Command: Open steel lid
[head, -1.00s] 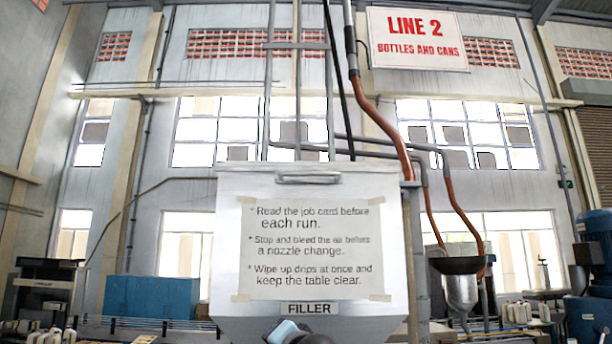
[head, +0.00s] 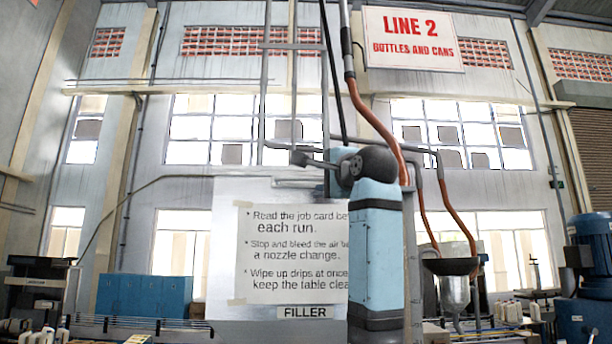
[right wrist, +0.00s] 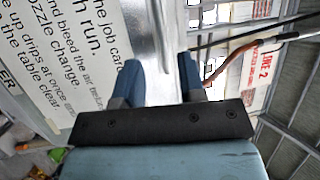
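The steel lid (head: 245,171) forms the top of the white filler hopper (head: 228,230) in the head view and looks closed. Its front handle is largely hidden behind my right arm and gripper. My right gripper (head: 303,158) is raised at the lid's front edge, pointing left. In the right wrist view, the two blue fingers of this gripper (right wrist: 160,78) stand apart with a clear gap. Bright metal of the hopper's upper edge (right wrist: 150,35) shows beyond and between them. I cannot tell whether they touch it. My left gripper is not in view.
A paper sign (head: 290,250) is taped to the hopper front, partly covered by my arm. An orange hose (head: 375,115) and grey pipes (head: 268,80) rise behind the lid. A funnel (head: 452,280) and a blue machine (head: 590,260) stand to the right.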

